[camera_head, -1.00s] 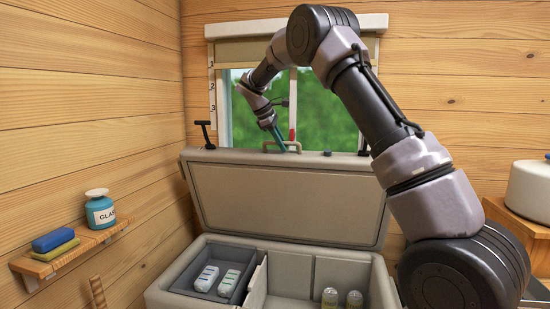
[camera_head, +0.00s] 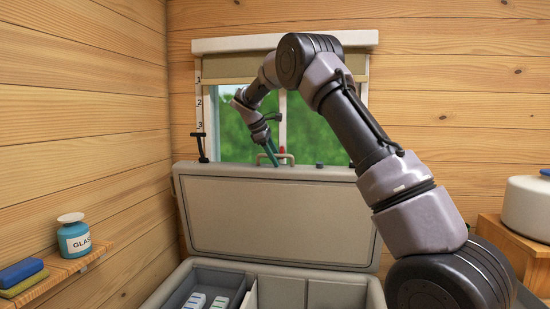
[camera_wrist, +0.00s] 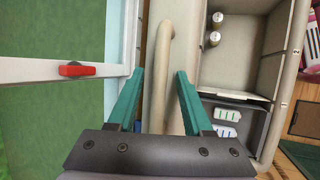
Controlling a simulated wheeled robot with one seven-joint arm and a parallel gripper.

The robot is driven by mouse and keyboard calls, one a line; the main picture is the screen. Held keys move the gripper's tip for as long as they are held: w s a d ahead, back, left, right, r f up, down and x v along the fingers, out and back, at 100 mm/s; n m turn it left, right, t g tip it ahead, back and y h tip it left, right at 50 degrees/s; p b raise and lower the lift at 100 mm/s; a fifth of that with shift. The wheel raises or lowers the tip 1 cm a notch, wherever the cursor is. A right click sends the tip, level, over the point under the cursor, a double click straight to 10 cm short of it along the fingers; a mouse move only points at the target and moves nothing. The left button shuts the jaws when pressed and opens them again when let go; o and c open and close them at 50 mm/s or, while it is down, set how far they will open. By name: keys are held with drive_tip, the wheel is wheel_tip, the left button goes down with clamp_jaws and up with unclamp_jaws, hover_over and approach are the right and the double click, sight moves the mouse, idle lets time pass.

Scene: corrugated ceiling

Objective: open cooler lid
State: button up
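The cooler's lid (camera_head: 280,215) stands raised at the back of the cooler, its inner face toward me. The cooler body (camera_head: 374,296) is open below it. A beige handle (camera_head: 288,157) is on the lid's top edge; it also shows in the wrist view (camera_wrist: 161,75). My gripper (camera_head: 269,155) is at the handle, in front of the window. In the wrist view, its two teal fingers (camera_wrist: 160,72) are spread on either side of the handle, with visible gaps; I cannot tell whether either finger touches it.
The window (camera_head: 320,130) is close behind the lid and gripper; its frame bar carries a red catch (camera_wrist: 77,70). Cans (camera_wrist: 216,20) and white packs lie inside the cooler. A shelf (camera_head: 60,272) at left holds a jar (camera_head: 74,238) and sponges. A white pot (camera_head: 527,208) stands at right.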

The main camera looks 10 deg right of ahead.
drive_tip(key=v, duration=1.1)
drive_tip(key=s+d+r+m+t+y, duration=0.1)
drive_tip(key=s+d+r+m+y, duration=0.25)
drive_tip(key=s+d, duration=0.45)
drive_tip(key=s+d+r+m+y, duration=0.2)
drive_tip(key=s+d+m, duration=0.2)
drive_tip(key=s, duration=0.7)
drive_tip(key=s+f+m+t+y, duration=0.1)
drive_tip(key=s+f+m, duration=0.3)
drive_tip(key=s, duration=0.7)
drive_tip(key=s+d+f+m+t+y, duration=0.1)
drive_tip(key=s+f+m, duration=0.3)
drive_tip(key=s, duration=0.7)
drive_tip(key=shift+m+t, duration=0.8)
drive_tip(key=shift+m, duration=0.05)
